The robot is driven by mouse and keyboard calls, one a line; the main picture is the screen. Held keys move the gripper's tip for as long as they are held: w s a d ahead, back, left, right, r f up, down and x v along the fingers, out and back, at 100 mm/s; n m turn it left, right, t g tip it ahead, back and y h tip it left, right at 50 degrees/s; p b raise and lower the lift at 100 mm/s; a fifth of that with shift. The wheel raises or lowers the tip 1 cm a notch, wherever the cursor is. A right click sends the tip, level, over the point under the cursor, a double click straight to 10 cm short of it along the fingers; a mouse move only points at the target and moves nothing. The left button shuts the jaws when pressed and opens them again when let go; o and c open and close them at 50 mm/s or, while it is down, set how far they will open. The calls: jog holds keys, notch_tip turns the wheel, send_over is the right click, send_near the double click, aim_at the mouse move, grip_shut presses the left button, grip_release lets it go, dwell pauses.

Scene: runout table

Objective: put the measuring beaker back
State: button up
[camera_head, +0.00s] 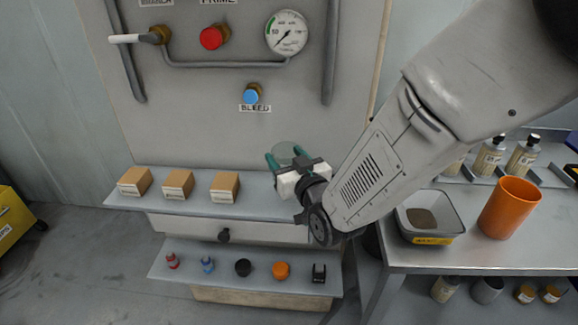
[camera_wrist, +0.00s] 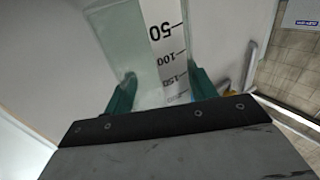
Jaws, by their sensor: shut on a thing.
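The measuring beaker (camera_wrist: 130,45) is clear with a white scale strip marked 50, 100 and 150. In the wrist view it stands between the two green fingers of my gripper (camera_wrist: 157,92), which is shut on it. In the head view my gripper (camera_head: 287,160) is in front of the grey panel, above the upper shelf and to the right of the cardboard boxes. The beaker (camera_head: 284,150) shows there as a faint clear round shape between the green fingertips. Its lower part is hidden by my gripper.
Several cardboard boxes (camera_head: 178,184) stand on the upper shelf (camera_head: 262,203). Small parts, including an orange knob (camera_head: 281,270), sit on the lower shelf. The right-hand table (camera_head: 470,252) holds a grey tray (camera_head: 428,210), an orange cup (camera_head: 509,208) and bottles (camera_head: 489,157). A blue bleed button (camera_head: 251,95) projects from the panel.

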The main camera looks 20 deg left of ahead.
jog(key=shift+f, duration=1.75)
jog(key=shift+f, duration=0.2)
jog(key=o, duration=1)
jog(key=shift+r, duration=0.15)
